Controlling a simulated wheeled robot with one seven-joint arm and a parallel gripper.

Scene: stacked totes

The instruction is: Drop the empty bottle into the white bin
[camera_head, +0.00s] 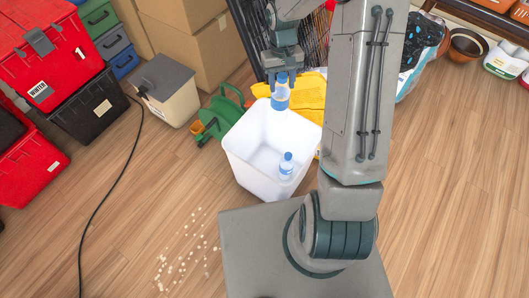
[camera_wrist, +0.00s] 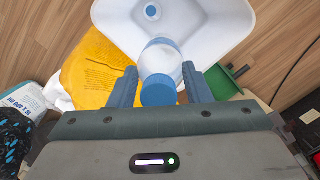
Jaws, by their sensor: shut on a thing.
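My gripper (camera_head: 281,76) is shut on a clear bottle (camera_head: 280,98) with a blue label band and holds it upright near the back rim of the white bin. In the wrist view the bottle (camera_wrist: 160,60) sits between the two fingers of my gripper (camera_wrist: 157,88), its blue cap toward the camera. The white bin (camera_head: 250,160) stands on the floor, open at the top. It also shows in the wrist view (camera_wrist: 215,45). A second bottle (camera_head: 286,166) with a blue cap is inside the bin, near its front right wall.
A yellow sack (camera_head: 308,93) lies behind the bin, and a green item (camera_head: 222,113) lies at its left. A grey-lidded box (camera_head: 167,90), cardboard boxes (camera_head: 190,45) and red totes (camera_head: 45,45) stand further left. Pale bits (camera_head: 185,255) and a black cable (camera_head: 105,190) lie on the floor.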

